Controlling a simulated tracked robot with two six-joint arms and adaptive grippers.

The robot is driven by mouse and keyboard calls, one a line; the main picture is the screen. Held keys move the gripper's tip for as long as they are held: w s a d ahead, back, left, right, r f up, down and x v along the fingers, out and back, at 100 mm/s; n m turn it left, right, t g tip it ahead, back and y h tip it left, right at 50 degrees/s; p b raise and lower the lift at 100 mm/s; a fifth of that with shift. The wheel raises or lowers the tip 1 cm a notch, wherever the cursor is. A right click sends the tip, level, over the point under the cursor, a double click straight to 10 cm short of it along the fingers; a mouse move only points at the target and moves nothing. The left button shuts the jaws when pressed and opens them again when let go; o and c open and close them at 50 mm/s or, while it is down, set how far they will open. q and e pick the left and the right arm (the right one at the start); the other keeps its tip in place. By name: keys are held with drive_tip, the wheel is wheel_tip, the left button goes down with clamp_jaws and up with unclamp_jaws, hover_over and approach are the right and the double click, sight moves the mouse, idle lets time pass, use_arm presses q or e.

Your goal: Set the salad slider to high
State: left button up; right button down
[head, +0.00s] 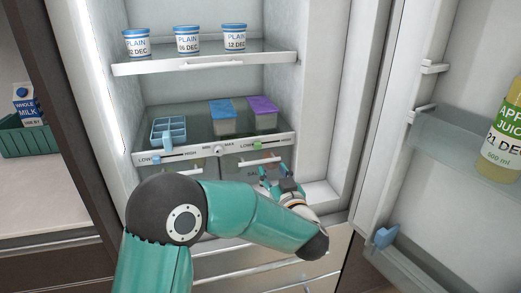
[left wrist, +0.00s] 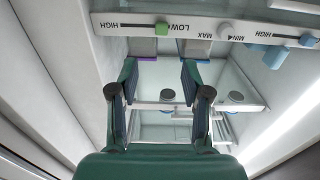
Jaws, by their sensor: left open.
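The green slider (head: 257,146) is on the right track of the white control strip (head: 180,155) in the fridge, above a drawer labelled with what looks like "SAL". In the left wrist view, upside down, the green slider (left wrist: 162,29) sits beside the LOW label, away from HIGH. My left gripper (head: 275,172) is below and a little right of it, in front of the right drawer. My right gripper is not in view.
A blue slider (head: 156,160) and a round knob (head: 218,150) share the strip. The right drawer handle (head: 262,161) is close to my left gripper. Blue and purple-lidded boxes stand above. The open door (head: 440,85) holds a juice bottle (head: 505,135) on the right.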

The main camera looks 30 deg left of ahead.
sight(258, 147)
use_arm(q)
drive_tip(key=x, duration=1.2)
drive_tip(key=shift+a, duration=0.3)
clamp_jaws()
